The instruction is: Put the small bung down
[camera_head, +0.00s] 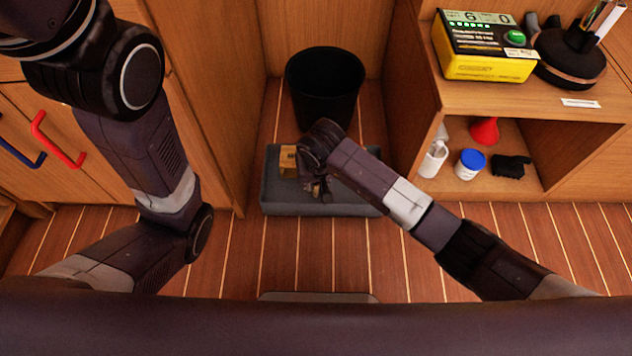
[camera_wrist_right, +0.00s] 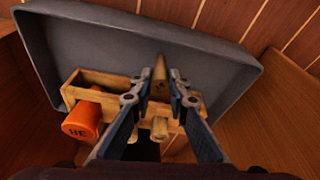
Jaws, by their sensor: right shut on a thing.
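My right gripper (camera_head: 318,188) is over the grey tray (camera_head: 275,198) in the head view. In the right wrist view its fingers (camera_wrist_right: 159,88) are shut on a small tan wooden bung (camera_wrist_right: 159,68), whose end sticks out past the fingertips. A wooden rack (camera_wrist_right: 98,78) lies across behind the fingers and also shows in the head view (camera_head: 288,158). Other wooden bungs (camera_wrist_right: 159,128) show at the rack. Whether the held bung touches the rack or tray, I cannot tell. My left arm is in the head view, but its gripper is out of view.
A black bin (camera_head: 325,85) stands behind the tray. A shelf unit at right holds a yellow device (camera_head: 484,62), a blue-lidded tub (camera_head: 470,163) and a red funnel (camera_head: 485,131). The plank floor before the tray is clear.

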